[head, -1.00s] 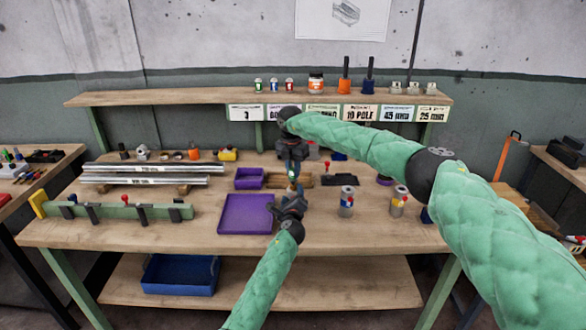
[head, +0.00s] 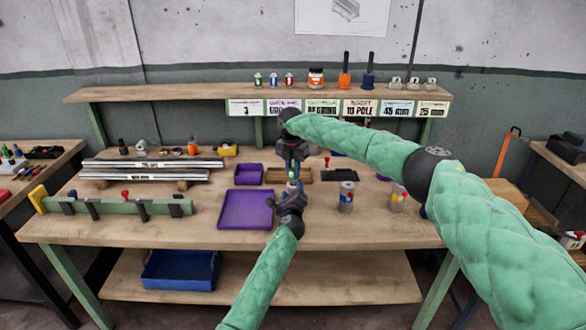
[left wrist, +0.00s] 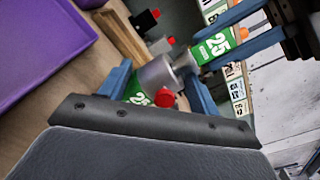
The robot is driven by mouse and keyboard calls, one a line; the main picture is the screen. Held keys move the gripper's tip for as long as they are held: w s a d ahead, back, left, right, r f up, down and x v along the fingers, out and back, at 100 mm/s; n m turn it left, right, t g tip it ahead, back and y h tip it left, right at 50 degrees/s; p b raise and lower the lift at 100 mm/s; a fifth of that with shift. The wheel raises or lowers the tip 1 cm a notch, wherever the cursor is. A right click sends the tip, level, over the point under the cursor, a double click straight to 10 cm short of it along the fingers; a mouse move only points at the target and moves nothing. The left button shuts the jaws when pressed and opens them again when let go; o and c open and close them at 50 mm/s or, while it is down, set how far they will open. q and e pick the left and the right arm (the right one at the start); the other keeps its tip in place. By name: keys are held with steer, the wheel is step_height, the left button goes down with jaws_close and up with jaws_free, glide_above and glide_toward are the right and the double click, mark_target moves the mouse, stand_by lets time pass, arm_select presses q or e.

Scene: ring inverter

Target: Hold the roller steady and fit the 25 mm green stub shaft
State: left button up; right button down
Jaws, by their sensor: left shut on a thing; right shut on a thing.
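My left gripper (head: 292,188) comes up from the bottom in the head view, and its blue fingers are shut on the grey roller (left wrist: 156,75) in the left wrist view. A green label reading 25 and a red knob show beside the roller there. My right gripper (head: 293,160) reaches over from the right and is shut on the green stub shaft (left wrist: 212,47), marked 25. The shaft's metal end (left wrist: 182,60) points at the roller's end. They look in line and very close; I cannot tell whether the end is inside the bore.
A purple tray (head: 228,222) lies just left of the left gripper, with a small purple bin (head: 249,168) behind it. Cans (head: 346,196) stand to the right. Long metal rails (head: 150,164) and a green rack (head: 110,211) occupy the left of the bench.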

steer(key=shift+f, duration=0.2)
steer(key=c, duration=1.2)
jaws_free()
steer(key=shift+f, duration=0.1)
step_height(320, 180, up, 12)
steer(key=shift+s+a, duration=0.15)
steer(key=shift+a, duration=0.1)
